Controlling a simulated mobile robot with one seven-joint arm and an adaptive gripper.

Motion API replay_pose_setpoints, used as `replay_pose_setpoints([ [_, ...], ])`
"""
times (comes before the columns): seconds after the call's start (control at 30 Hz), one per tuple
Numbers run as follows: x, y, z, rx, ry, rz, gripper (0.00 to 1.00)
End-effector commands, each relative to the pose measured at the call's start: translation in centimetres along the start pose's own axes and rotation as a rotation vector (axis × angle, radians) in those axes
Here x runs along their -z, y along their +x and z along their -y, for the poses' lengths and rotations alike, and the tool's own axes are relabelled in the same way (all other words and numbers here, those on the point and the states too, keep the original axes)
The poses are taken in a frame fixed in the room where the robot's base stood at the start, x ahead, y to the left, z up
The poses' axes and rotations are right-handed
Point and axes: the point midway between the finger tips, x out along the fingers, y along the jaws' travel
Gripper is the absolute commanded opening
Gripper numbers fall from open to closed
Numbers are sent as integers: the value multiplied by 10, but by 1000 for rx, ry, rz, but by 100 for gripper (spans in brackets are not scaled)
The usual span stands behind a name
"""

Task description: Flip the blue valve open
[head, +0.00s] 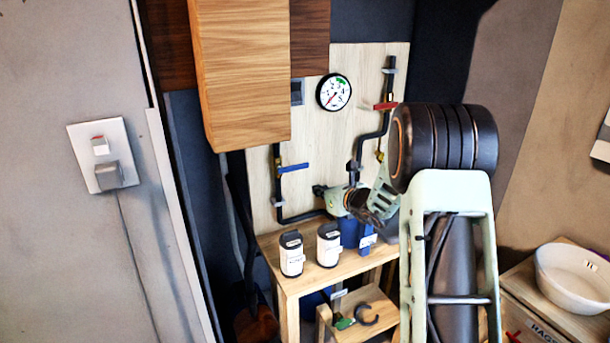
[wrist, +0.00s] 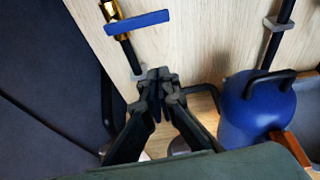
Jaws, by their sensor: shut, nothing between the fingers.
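The blue valve handle (head: 294,168) is a flat bar on a brass fitting of the left black pipe on the wooden board. It lies roughly horizontal, across the vertical pipe. In the wrist view, the blue handle (wrist: 137,22) is at the upper left. My gripper (wrist: 158,82) is shut and empty, with its fingertips below and slightly right of the handle, apart from it in the picture. In the head view, my gripper (head: 321,190) is right of and a little below the handle; its fingers are small and hard to make out there.
A red valve handle (head: 386,106) and a gauge (head: 334,92) are on the board. A wooden cabinet (head: 242,75) hangs at upper left. Two labelled canisters (head: 291,255) stand on the wooden table (head: 290,282) below. A blue tank (wrist: 257,112) is right of my gripper.

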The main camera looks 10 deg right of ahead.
Motion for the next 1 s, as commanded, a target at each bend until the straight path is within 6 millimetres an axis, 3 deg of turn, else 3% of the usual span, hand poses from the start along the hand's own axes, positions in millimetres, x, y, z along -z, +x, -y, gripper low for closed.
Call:
replay_pose_setpoints([
  [0.13, 1, 1, 9, 20, 43, 14, 0],
  [0.57, 0, 6, 9, 20, 43, 14, 0],
  [1.0, -1, 70, 10, 19, 42, 14, 0],
])
